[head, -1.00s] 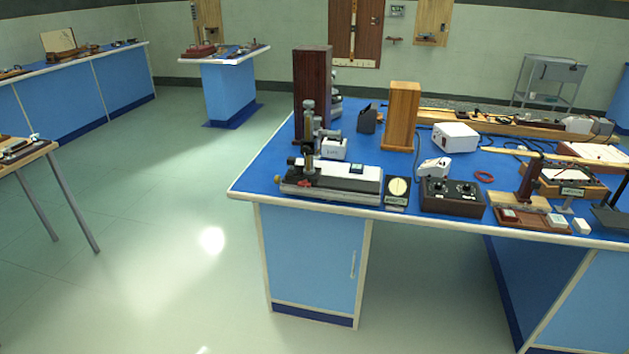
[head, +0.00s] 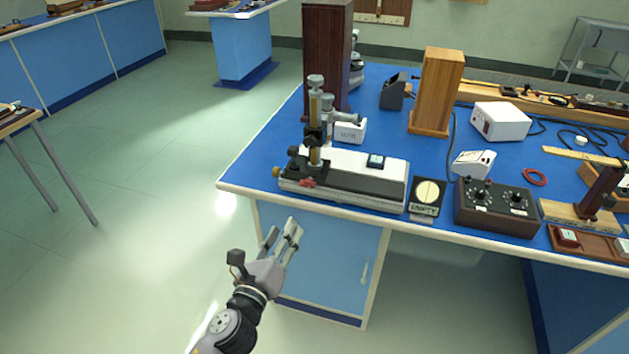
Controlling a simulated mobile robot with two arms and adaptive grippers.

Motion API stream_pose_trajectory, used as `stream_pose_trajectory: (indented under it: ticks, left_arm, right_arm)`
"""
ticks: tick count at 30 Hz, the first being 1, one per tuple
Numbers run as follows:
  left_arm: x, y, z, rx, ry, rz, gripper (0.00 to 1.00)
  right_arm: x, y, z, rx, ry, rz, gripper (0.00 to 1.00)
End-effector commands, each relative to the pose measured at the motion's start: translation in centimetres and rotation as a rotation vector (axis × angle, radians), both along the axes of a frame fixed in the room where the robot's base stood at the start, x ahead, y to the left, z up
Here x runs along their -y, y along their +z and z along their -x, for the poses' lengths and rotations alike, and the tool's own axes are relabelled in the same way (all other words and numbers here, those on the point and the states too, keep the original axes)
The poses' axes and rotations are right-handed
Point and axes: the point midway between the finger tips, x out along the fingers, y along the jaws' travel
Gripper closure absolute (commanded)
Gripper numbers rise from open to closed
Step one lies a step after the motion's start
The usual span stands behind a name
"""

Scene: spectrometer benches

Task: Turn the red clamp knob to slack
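The red clamp knob (head: 307,182) is small and sits low on the front left of a grey-and-white bench instrument (head: 345,180) near the table's front edge. A brass and dark upright column (head: 315,125) rises just behind the knob. My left gripper (head: 284,236) is in front of the table edge, below and slightly left of the knob, apart from it. Its two fingers point up and to the right with a gap between them, and nothing is between them. My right gripper is not in view.
The blue tabletop's front edge (head: 240,188) lies between my gripper and the instrument. An "EMPTY" dial card (head: 427,195) and a dark control box (head: 497,207) stand to the right. A tall dark wooden block (head: 327,50) stands behind.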

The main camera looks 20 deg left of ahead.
Motion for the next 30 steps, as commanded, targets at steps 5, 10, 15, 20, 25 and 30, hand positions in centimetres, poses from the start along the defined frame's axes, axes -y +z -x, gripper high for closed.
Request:
stream_pose_trajectory:
  ticks: [5, 10, 15, 20, 25, 30]
  left_arm:
    - [0.1, 0.2, -3.1, 0.002, 0.001, 0.001, 0.62]
    - [0.2, 0.2, -6.8, 0.001, 0.001, 0.005, 0.62]
    - [0.3, 0.1, -10.6, 0.000, 0.001, 0.005, 0.62]
    - [0.4, 0.0, -13.7, -0.001, 0.002, 0.006, 0.62]
    - [0.5, -0.1, -15.8, -0.002, 0.001, 0.006, 0.62]
    - [0.6, -0.1, -16.6, -0.003, 0.001, 0.006, 0.62]
  right_arm:
    - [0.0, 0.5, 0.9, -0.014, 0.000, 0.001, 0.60]
    - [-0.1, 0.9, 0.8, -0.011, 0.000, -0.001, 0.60]
    - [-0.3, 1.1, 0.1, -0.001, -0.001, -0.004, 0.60]
    - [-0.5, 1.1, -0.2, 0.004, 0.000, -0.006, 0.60]
    - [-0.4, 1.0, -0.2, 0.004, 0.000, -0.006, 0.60]
    - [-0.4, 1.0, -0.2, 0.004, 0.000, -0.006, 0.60]
